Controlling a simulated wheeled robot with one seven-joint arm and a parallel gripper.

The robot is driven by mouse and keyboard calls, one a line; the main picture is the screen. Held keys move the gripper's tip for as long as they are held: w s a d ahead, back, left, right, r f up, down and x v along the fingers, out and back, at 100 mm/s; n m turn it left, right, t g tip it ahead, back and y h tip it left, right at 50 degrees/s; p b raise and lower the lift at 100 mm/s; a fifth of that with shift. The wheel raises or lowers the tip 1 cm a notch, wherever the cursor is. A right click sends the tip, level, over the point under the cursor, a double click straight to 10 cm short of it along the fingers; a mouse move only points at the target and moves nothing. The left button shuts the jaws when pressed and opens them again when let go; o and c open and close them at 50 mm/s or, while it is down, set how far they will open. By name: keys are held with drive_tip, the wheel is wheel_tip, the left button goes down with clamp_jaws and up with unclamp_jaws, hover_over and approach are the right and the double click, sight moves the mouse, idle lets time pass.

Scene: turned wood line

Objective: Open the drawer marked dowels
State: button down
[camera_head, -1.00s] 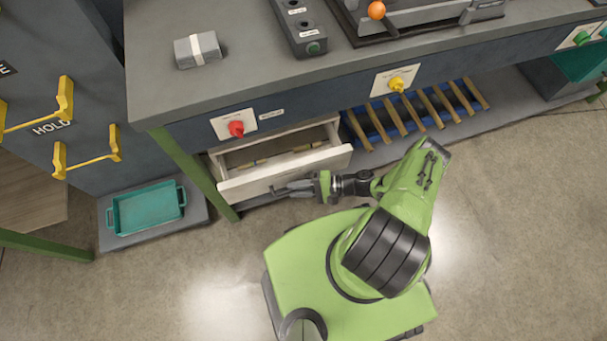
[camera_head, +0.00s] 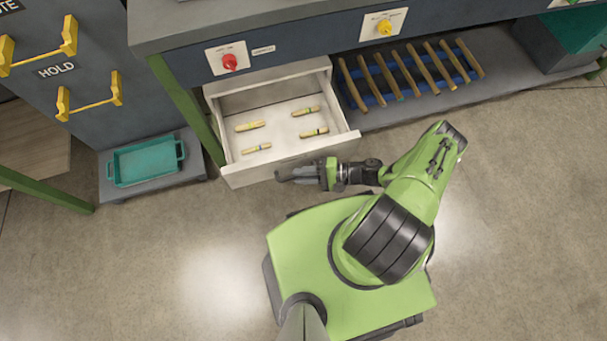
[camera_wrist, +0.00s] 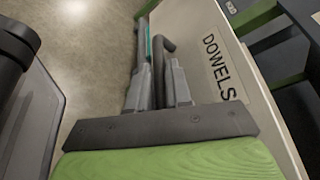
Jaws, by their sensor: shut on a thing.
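The drawer marked dowels (camera_head: 290,160) is a pale wooden drawer under the bench, pulled well out. Its front shows the word DOWELS in the wrist view (camera_wrist: 238,75). Several short dowels (camera_head: 312,132) with coloured bands lie on its floor. My gripper (camera_head: 284,176) is at the drawer front, on its outer side. In the wrist view my gripper (camera_wrist: 162,75) is shut on the dark drawer handle (camera_wrist: 166,44), which is partly hidden between the fingers.
A teal tray (camera_head: 146,162) stands on a low grey platform to the left. A slatted rack (camera_head: 405,75) sits under the bench to the right of the drawer. A green bench leg (camera_head: 186,108) stands close left of the drawer. The floor in front is clear.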

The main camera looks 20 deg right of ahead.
drive_tip(key=c, duration=1.1)
unclamp_jaws()
drive_tip(key=shift+d, duration=0.1)
drive_tip(key=b+v, duration=0.1)
drive_tip(key=v, duration=1.4)
drive_tip(key=shift+s+d+r, duration=0.1)
drive_tip(key=shift+s+d, duration=0.05)
drive_tip(key=shift+d, duration=0.1)
